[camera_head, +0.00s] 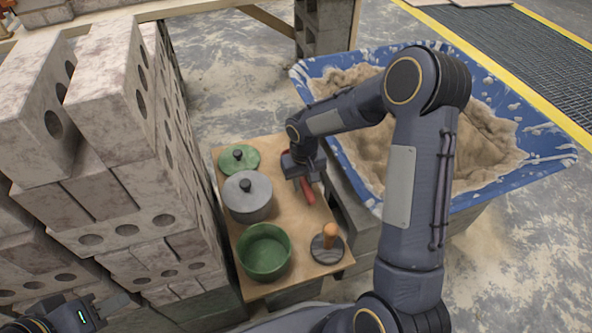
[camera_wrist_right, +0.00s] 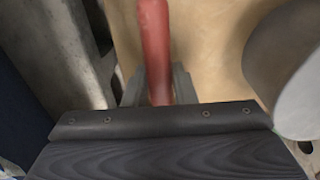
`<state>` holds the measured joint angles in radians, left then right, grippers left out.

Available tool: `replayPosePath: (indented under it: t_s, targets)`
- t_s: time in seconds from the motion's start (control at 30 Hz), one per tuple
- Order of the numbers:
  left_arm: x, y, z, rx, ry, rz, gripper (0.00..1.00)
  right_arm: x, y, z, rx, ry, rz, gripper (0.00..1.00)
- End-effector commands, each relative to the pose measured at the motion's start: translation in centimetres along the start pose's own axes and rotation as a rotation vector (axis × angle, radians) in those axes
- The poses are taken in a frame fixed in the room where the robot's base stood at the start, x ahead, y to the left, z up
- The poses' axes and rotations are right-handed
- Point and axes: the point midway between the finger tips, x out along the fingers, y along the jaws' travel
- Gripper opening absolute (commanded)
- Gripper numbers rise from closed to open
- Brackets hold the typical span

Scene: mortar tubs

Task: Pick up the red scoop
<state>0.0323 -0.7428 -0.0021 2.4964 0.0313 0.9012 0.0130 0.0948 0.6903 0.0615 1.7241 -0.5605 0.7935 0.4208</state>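The red scoop (camera_head: 308,191) is at the right edge of the wooden board, with only part of its red handle showing under my right gripper (camera_head: 301,180). In the right wrist view, the red handle (camera_wrist_right: 157,60) runs between the two fingers of my right gripper (camera_wrist_right: 159,88). A finger lies close against each side, with no clear gap, so it looks shut on the handle. The rest of the scoop is hidden. My left gripper (camera_head: 112,306) is at the lower left, away from the board, and its finger opening cannot be made out.
Concrete blocks (camera_head: 118,95) rise at left; a blue mortar tub (camera_head: 545,160) stands right.

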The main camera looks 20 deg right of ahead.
Motion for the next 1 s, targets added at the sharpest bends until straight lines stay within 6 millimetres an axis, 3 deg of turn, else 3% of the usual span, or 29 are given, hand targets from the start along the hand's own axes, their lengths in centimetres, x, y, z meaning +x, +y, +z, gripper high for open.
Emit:
replayPosePath:
  t_s: [0.03, 0.17, 0.67, 0.87, 1.0]
  targets:
    - [0.0, 0.0, 0.0, 0.0, 0.0, 0.0, 0.36, 0.0, 0.0, 0.0, 0.0, 0.0, 0.0, 0.17]
    - [0.0, 0.0, 0.0, 0.0, 0.0, 0.0, 0.36, 0.0, 0.0, 0.0, 0.0, 0.0, 0.0, 0.0]
    - [-0.1, 0.0, 0.0, 0.0, 0.0, 0.0, 0.36, -0.3, 0.0, -0.1, 0.0, 0.002, 0.0, 0.0]
    - [-0.7, 0.3, -0.3, 0.0, 0.0, 0.0, 0.36, -2.0, 0.0, -0.1, 0.001, 0.005, 0.0, 0.0]
    - [-1.6, 0.7, -0.8, 0.0, 0.0, 0.0, 0.36, -4.4, -0.2, 0.5, -0.003, 0.004, 0.0, 0.0]
